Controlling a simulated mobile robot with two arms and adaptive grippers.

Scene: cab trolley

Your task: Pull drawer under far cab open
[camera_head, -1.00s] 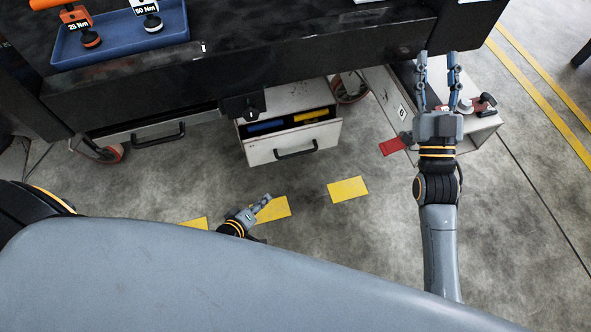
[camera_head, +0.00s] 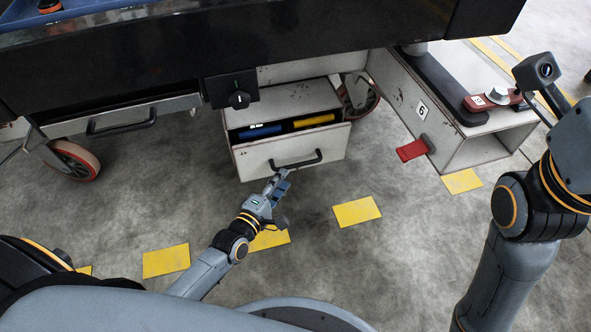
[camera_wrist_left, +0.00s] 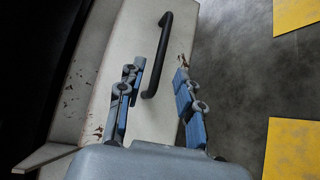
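A pale drawer (camera_head: 250,158) with a black bar handle (camera_head: 298,161) stands partly open under the dark trolley top, in the middle of the head view. Blue and yellow items show inside it. My left gripper (camera_head: 279,181) is below the handle's left end. In the left wrist view, the fingers of the left gripper (camera_wrist_left: 160,68) are apart, and the handle (camera_wrist_left: 158,58) appears between their tips across the drawer front (camera_wrist_left: 105,95). I cannot tell whether they touch it. My right wrist is at the right edge of the head view; its fingers are out of sight.
Another drawer with a black handle (camera_head: 122,121) is at the left, above a caster wheel (camera_head: 75,160). A grey box-like bracket (camera_head: 425,100) with a red tab (camera_head: 412,150) is at the right. Yellow floor marks (camera_head: 357,211) lie on clear concrete.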

